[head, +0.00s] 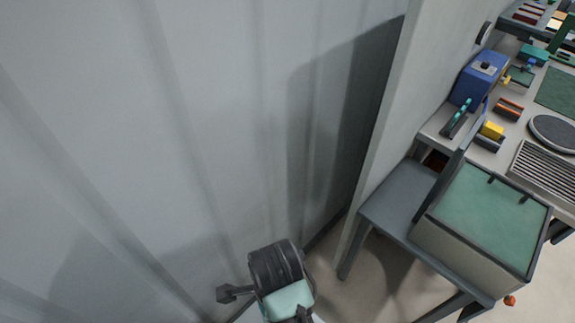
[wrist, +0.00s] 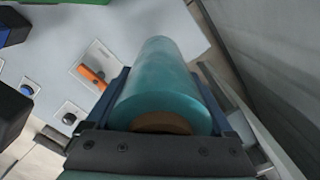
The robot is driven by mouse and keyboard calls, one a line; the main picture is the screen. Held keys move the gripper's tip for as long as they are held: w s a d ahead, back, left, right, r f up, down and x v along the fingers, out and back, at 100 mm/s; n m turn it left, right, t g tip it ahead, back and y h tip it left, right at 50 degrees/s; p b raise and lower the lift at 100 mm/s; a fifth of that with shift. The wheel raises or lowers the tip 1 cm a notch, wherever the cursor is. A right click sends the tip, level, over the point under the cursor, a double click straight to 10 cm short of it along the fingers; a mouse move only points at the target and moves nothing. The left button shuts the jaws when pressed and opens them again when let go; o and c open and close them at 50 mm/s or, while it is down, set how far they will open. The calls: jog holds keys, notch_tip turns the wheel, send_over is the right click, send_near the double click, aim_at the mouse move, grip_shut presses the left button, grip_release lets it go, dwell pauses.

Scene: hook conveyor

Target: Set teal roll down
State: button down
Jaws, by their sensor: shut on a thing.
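The teal roll (wrist: 162,75) lies lengthwise between the jaws in the wrist view. Its near end faces the camera and shows a brown core (wrist: 160,123). My gripper (wrist: 160,88) is shut on the roll, with a blue finger along each side. The far end of the roll is over a pale surface (wrist: 60,45); I cannot tell whether it touches. In the head view the roll cannot be made out; part of my arm shows at the bottom.
A dark block (wrist: 12,112) stands at the left edge. In the head view, a grey wall fills the left. A green-topped box (head: 490,220) sits on a grey bench, near a cluttered worktable with a blue machine (head: 478,78).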

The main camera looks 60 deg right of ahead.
notch_tip(320, 180, down, 10)
jog(key=shift+r+p, duration=0.2)
jog(key=shift+p, duration=0.4)
jog(key=shift+f, duration=0.15)
grip_release()
notch_tip(320, 180, up, 12)
jog(key=shift+b, duration=0.45)
